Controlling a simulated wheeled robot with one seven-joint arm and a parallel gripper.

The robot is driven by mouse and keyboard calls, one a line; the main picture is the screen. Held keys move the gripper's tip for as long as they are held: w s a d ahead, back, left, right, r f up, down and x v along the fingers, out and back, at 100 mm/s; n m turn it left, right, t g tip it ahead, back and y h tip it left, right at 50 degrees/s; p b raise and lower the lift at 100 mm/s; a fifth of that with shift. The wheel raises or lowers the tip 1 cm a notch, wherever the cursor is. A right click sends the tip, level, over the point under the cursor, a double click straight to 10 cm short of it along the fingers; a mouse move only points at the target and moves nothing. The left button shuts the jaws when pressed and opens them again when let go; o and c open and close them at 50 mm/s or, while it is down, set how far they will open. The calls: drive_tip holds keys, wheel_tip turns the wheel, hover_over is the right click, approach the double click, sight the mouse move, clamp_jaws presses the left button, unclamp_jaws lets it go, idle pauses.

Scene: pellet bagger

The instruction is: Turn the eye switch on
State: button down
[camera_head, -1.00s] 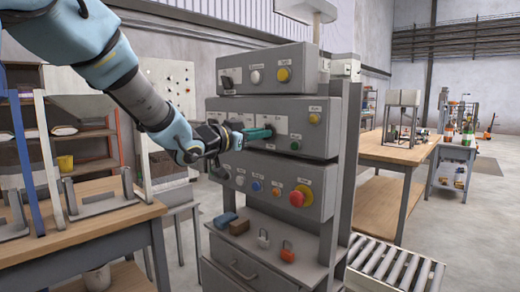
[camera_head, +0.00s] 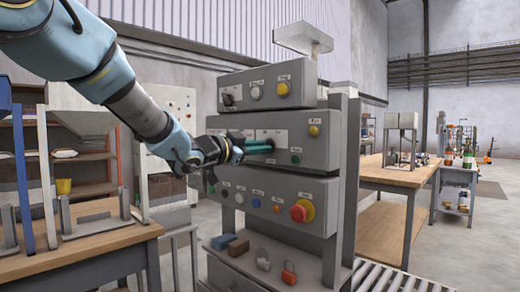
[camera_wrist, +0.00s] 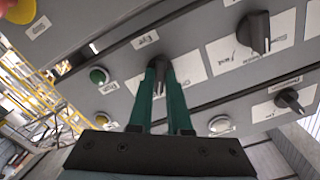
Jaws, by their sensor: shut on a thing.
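The eye switch (camera_wrist: 160,62) is a dark rotary knob on a white plate labelled "Eye" in the wrist view. It sits on the middle grey control box (camera_head: 300,132). My gripper (camera_wrist: 166,70) has its two green fingers around this knob, and the jaws are shut on it. In the head view my gripper (camera_head: 268,147) reaches the middle box from the left. The fingers hide part of the knob, and its exact turn angle is hard to tell.
In the wrist view, a green button (camera_wrist: 98,76), a white button (camera_wrist: 219,124) and other dark knobs (camera_wrist: 255,32) lie close by. A red mushroom button (camera_head: 301,211) is on the lower box. A blue block (camera_head: 223,241) and a red padlock (camera_head: 289,273) lie on the shelf below.

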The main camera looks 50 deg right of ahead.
drive_tip(key=c, duration=0.9)
unclamp_jaws()
drive_tip(key=shift+o, duration=0.2)
drive_tip(key=a+b, duration=0.1)
drive_tip(key=a, duration=1)
drive_tip(key=shift+w+b, duration=0.3)
drive_tip(key=shift+b, duration=0.05)
drive_tip(key=shift+d, duration=0.1)
